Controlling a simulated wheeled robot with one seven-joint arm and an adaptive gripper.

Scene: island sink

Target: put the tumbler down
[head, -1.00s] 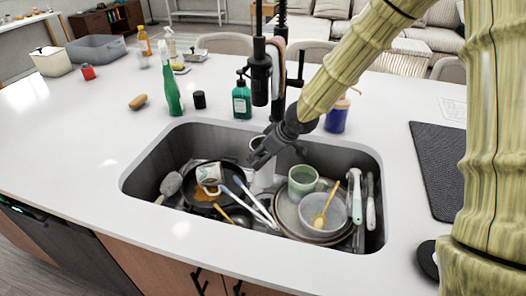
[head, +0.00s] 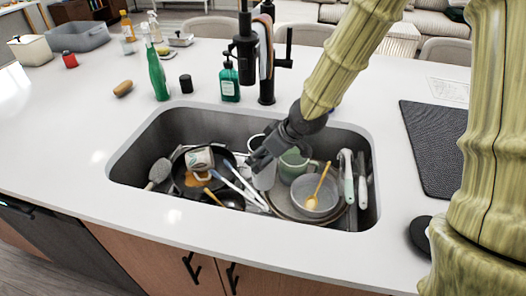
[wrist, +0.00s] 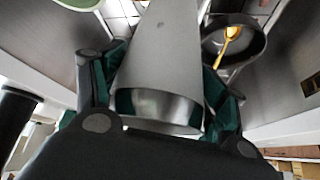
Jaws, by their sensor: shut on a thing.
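The tumbler (wrist: 160,60) is a smooth grey metallic cup that fills the middle of the wrist view, with its shiny rim end (wrist: 160,110) close to my palm. My gripper (head: 260,163) is shut on it, with one finger on each side. In the head view the tumbler (head: 264,178) hangs below the fingers inside the sink, partly hidden by them. It is close to the green mug (head: 296,164) and the white-handled utensils. I cannot tell whether its lower end touches anything.
The sink (head: 140,160) is crowded: a dark pan (head: 180,183) with a patterned mug (head: 200,158) at left, and stacked plates with a grey bowl (head: 318,200) and yellow spoon at right. The black faucet (head: 246,60) stands behind. The front counter strip is clear.

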